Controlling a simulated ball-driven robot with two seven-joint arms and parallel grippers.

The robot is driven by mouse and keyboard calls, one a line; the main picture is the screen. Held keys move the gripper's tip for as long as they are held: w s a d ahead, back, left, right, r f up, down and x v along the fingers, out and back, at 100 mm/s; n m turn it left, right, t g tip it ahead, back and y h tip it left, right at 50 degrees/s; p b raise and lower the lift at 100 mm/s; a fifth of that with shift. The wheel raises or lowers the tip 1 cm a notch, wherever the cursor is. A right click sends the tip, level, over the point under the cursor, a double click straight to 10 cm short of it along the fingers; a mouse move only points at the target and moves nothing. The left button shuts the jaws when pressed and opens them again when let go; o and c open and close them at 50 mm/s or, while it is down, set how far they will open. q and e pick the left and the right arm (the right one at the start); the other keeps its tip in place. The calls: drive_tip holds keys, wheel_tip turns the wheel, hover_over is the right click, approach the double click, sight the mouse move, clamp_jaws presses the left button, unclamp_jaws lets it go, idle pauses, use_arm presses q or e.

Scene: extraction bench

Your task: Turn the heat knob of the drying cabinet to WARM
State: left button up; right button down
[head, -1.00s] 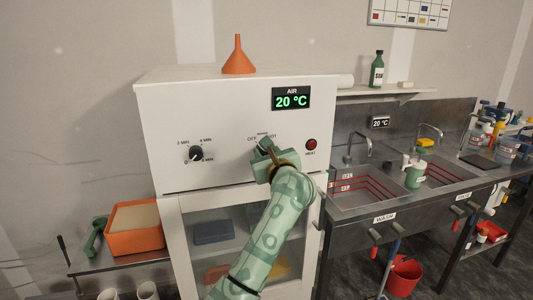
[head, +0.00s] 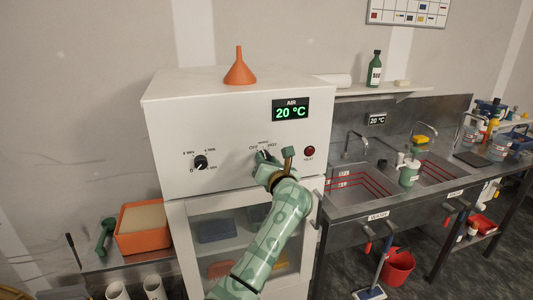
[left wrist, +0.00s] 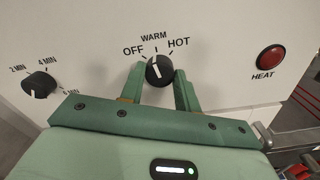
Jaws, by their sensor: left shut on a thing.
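The heat knob (left wrist: 159,71) is a round black dial with a white pointer line on the white front of the drying cabinet (head: 165,130). The labels OFF, WARM and HOT arc above it. In the left wrist view the pointer points up, slightly left, roughly in line with WARM. My left gripper (left wrist: 158,78) has one green finger on each side of the knob and is shut on it. In the head view the gripper (head: 264,157) covers most of the knob. My right gripper is not in view.
A timer knob (head: 200,162) sits left on the panel, and a red HEAT lamp (head: 309,151) sits right. The display (head: 291,109) reads 20 °C. An orange funnel (head: 240,68) stands on top. A sink bench (head: 400,185) adjoins on the right.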

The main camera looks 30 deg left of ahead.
use_arm(q)
drive_tip(key=shift+m+p, duration=0.85)
drive_tip(key=shift+m, duration=0.05)
drive_tip(key=shift+f, duration=0.1)
drive_tip(key=o, duration=1)
drive_tip(key=shift+d, duration=0.15)
